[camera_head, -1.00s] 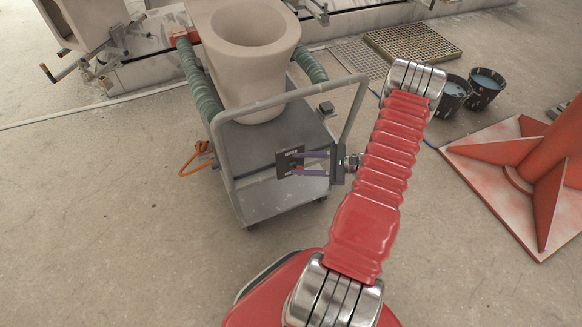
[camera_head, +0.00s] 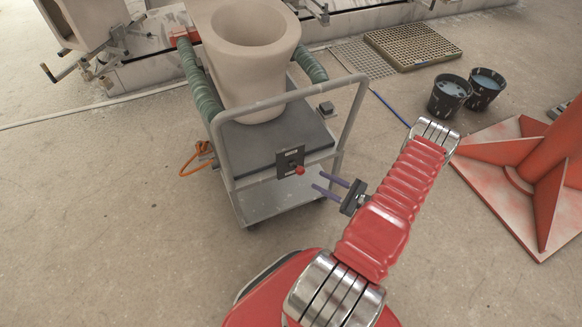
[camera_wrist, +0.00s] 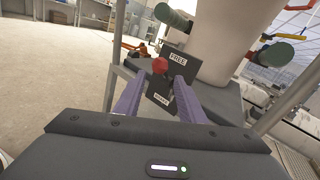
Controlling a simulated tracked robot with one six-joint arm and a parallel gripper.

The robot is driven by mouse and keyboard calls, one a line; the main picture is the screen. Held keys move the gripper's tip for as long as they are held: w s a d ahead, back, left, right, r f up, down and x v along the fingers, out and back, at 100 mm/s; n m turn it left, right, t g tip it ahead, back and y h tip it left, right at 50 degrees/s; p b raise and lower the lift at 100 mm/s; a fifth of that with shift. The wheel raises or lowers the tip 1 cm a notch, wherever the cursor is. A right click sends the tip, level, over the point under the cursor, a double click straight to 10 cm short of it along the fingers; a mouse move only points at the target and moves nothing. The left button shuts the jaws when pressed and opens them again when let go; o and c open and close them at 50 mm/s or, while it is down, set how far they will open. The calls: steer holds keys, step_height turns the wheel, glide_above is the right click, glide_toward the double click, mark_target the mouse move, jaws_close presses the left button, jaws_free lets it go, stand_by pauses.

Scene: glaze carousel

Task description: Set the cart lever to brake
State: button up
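The cart (camera_head: 262,205) is a grey trolley with a tubular handle. On its near end is a dark lever plate (camera_head: 287,158) with a red-knobbed lever (camera_head: 300,171). In the wrist view the plate (camera_wrist: 178,62) reads FREE at its upper end and has a second, barely readable label at its lower end. The red knob (camera_wrist: 160,65) stands out from the plate between the labels, so its exact setting is hard to tell. My gripper (camera_head: 317,180) is open and empty, its purple fingers apart, pointing at the lever from the right, a short gap away.
A large clay vessel (camera_head: 252,62) stands on the cart between green padded rolls (camera_head: 199,85). Two dark buckets (camera_head: 449,95), a grating (camera_head: 412,46) and a red steel base (camera_head: 520,180) are to the right. The floor in front of the cart is clear.

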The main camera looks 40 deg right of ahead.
mark_target(297, 168)
steer(key=x, duration=1.3)
steer(key=shift+w+a, duration=0.15)
steer(key=shift+w, duration=0.25)
steer(key=shift+c, duration=0.6)
jaws_close()
steer(key=shift+a, duration=0.1)
